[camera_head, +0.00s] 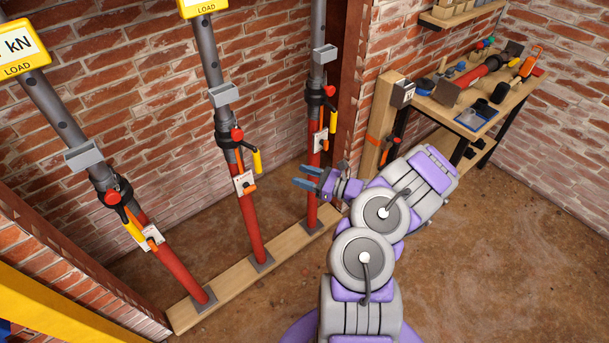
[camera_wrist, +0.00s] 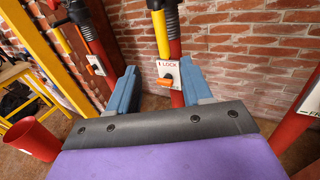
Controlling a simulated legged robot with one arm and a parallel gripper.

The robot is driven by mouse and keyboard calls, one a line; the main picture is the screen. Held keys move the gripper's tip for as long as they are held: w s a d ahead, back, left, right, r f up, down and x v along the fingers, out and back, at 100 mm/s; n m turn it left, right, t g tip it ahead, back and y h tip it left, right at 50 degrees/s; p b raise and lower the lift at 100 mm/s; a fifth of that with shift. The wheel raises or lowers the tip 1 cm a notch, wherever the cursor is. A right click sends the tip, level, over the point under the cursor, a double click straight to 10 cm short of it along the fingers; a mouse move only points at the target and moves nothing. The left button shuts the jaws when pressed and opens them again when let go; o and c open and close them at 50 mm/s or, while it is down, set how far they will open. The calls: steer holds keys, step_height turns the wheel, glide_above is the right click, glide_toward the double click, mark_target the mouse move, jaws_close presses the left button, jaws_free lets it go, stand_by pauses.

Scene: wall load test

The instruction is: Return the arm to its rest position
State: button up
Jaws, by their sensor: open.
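My arm (camera_head: 375,235) reaches up from the bottom of the head view and bends left at its far end. My gripper (camera_head: 308,177) is open and empty, with its blue fingers pointing left near the right red prop (camera_head: 312,205). In the wrist view, the two blue fingers of my gripper (camera_wrist: 160,88) stand wide apart. A red prop (camera_wrist: 177,98) with a LOCK plate (camera_wrist: 169,70) and an orange lever shows between and beyond them. I cannot tell whether the fingers touch any prop.
The middle prop (camera_head: 250,225) and left prop (camera_head: 180,268) lean on a wooden plank (camera_head: 235,285) along the brick wall. A workbench (camera_head: 455,118) with tools stands at the right. Brown floor (camera_head: 500,260) is clear at the lower right. A red container (camera_wrist: 32,138) shows at the wrist view's left.

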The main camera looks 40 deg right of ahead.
stand_by(0.4)
steer(key=a+r+n+g+y, duration=0.3)
steer(key=a+r+n+g, duration=0.3)
steer(key=a, duration=0.5)
steer(key=a+r+n+g+y, duration=0.35)
steer(key=a+r+n, duration=0.25)
steer(key=a+r, duration=0.4)
steer(key=s+a+r+n+g, duration=0.3)
steer(key=s+a+n+g, duration=0.2)
steer(key=s+a, duration=0.3)
steer(key=s+a+r+n+g+h, duration=0.1)
steer(key=s+a+n+g+h, duration=0.2)
steer(key=s, duration=0.4)
steer(key=s+a+r+n+g+h, duration=0.1)
steer(key=s+a+n+g+h, duration=0.15)
steer(key=s+n+h, duration=0.35)
steer(key=s+d+n+t+h, duration=0.2)
steer(key=s+d+n+h, duration=0.2)
steer(key=s, duration=0.9)
steer(key=d+h, duration=0.2)
steer(key=d, duration=0.2)
steer(key=shift+t, duration=0.3)
